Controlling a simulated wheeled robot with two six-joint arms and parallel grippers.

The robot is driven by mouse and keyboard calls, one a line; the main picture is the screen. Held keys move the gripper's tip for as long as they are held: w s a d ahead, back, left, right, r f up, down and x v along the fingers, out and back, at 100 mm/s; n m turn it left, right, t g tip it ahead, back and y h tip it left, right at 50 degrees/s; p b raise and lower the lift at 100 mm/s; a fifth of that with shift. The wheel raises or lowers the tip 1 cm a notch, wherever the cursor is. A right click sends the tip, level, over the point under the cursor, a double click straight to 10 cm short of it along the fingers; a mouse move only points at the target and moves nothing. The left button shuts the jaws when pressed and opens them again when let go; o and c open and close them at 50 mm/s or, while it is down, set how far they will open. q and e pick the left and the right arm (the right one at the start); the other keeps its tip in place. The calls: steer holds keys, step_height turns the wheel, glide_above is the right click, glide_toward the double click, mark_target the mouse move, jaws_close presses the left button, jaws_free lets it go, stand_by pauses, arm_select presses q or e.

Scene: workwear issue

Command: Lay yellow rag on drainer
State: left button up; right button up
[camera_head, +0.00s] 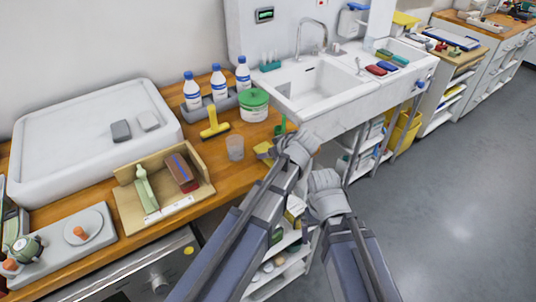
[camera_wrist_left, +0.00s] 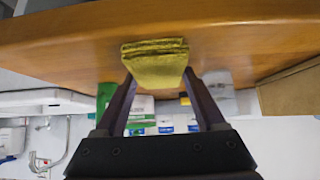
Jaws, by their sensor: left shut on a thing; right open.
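The yellow rag (camera_wrist_left: 155,62) is a small folded cloth pinched between the fingertips of my left gripper (camera_wrist_left: 158,85) in the left wrist view. In the head view a bit of the rag (camera_head: 263,149) shows at the front edge of the wooden counter, just left of my left gripper (camera_head: 277,147), which hides part of it. The drainer (camera_head: 357,83) appears to be the white surface right of the sink basin, away to the right of the rag. My right gripper (camera_head: 324,182) is open, lower and to the right, in front of the counter; its fingertips are hard to make out.
Red and blue items (camera_head: 381,68) lie right of the sink (camera_head: 318,85). Open shelves (camera_head: 362,150) are below the sink; the floor at right is clear.

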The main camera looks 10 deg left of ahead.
arm_select(q)
steer(key=c, duration=0.3)
steer(key=shift+r, duration=0.1)
step_height(320, 180, up, 10)
steer(key=p, duration=1)
